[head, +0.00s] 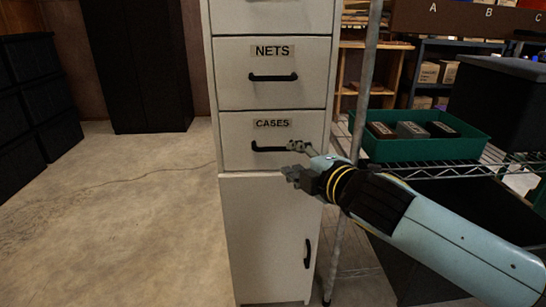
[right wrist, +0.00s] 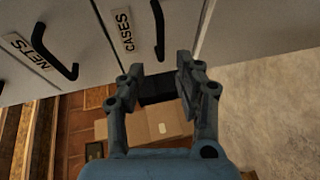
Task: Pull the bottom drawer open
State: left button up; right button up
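The bottom drawer (head: 240,157) is the white front labelled CASES, and it looks shut. Its black bar handle (head: 268,149) runs across under the label; the handle's right end is close to my gripper in the head view. My right gripper (head: 293,160) is open in front of the drawer's right part. In the right wrist view, the two fingers (right wrist: 160,65) are spread with nothing between them, and the CASES handle (right wrist: 158,28) lies just beyond the tips, roughly in line with the gap. I cannot tell whether a finger touches it. My left gripper is not in view.
The NETS drawer (head: 272,93) is above, shut; a cabinet door (head: 262,235) with a vertical handle is below. A metal post (head: 362,95) and a wire shelf with a green bin (head: 425,149) stand right of the cabinet. The floor (head: 110,215) at left is clear.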

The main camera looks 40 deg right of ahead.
aim_at(276, 150)
jog(key=b+x, duration=0.1)
jog(key=x, duration=0.4)
jog(key=shift+d+f, duration=0.1)
jog(key=b+x, duration=0.1)
jog(key=x, duration=0.4)
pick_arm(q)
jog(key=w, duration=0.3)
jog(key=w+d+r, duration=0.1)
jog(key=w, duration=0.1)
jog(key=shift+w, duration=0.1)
pick_arm(e)
grip_shut()
